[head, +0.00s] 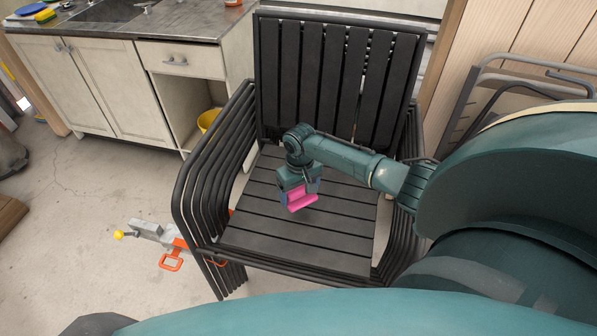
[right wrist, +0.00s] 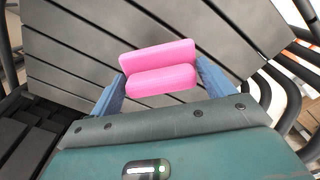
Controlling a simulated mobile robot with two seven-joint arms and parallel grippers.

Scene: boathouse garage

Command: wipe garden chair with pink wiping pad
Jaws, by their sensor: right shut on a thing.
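The garden chair (head: 270,232) is black, with a slatted seat and a slatted back, and looks like a stack of several chairs. Its seat slats also fill the right wrist view (right wrist: 75,55). My right gripper (head: 298,195) is over the middle of the seat, pointing down. It is shut on the pink wiping pad (head: 301,202), which shows between the blue fingers in the right wrist view (right wrist: 160,68). The pad is close to the slats; I cannot tell whether it touches them. My left gripper is not in view.
A cabinet (head: 95,90) with a sink counter (head: 180,22) stands behind at the left. A metal tool with an orange handle (head: 172,258) lies on the floor left of the chair. Folded metal frames (head: 490,85) lean at the right. Floor at the left is mostly clear.

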